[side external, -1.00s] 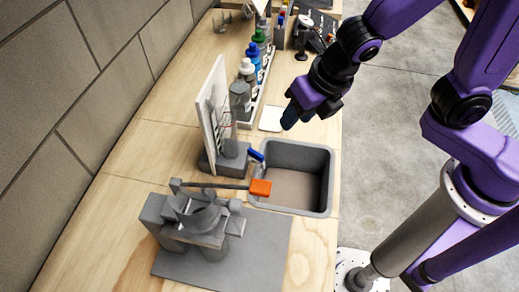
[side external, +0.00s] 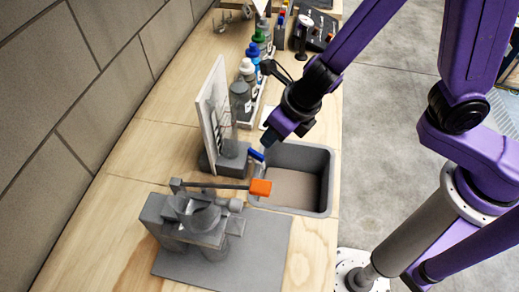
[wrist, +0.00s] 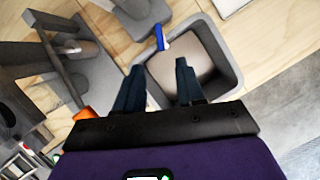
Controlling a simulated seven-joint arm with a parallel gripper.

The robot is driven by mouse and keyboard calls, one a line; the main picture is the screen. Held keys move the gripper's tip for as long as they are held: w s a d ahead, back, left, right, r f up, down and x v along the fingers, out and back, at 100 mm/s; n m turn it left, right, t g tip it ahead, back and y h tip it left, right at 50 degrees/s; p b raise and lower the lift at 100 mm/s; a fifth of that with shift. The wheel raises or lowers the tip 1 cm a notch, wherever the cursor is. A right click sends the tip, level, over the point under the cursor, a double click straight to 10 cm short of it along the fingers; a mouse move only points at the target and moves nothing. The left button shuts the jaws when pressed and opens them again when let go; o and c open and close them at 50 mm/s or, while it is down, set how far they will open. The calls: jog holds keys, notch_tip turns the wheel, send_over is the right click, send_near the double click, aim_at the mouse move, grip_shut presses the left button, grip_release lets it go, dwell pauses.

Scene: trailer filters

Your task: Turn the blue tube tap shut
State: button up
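The blue tap handle (side external: 256,154) sticks out toward the basin from a grey block (side external: 231,160) at the foot of an upright white panel with a clear tube. It also shows in the wrist view (wrist: 161,38), at the basin's upper left edge, beyond my fingertips. My gripper (side external: 268,143) hangs over the basin's far left corner, close to the handle in the side view. In the wrist view my gripper (wrist: 159,72) has its two dark fingers apart with nothing between them. I see no contact with the handle. The gap in height is hard to tell.
A grey basin (side external: 326,180) lies under my gripper. An orange-ended lever (side external: 260,187) on a grey press (side external: 200,220) reaches to its left edge. The white panel (side external: 212,110) stands left, and several bottles (side external: 248,70) line the bench behind. Bare bench lies left of the panel.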

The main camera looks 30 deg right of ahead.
aim_at(257, 153)
jog(key=shift+x, duration=5.55)
grip_shut()
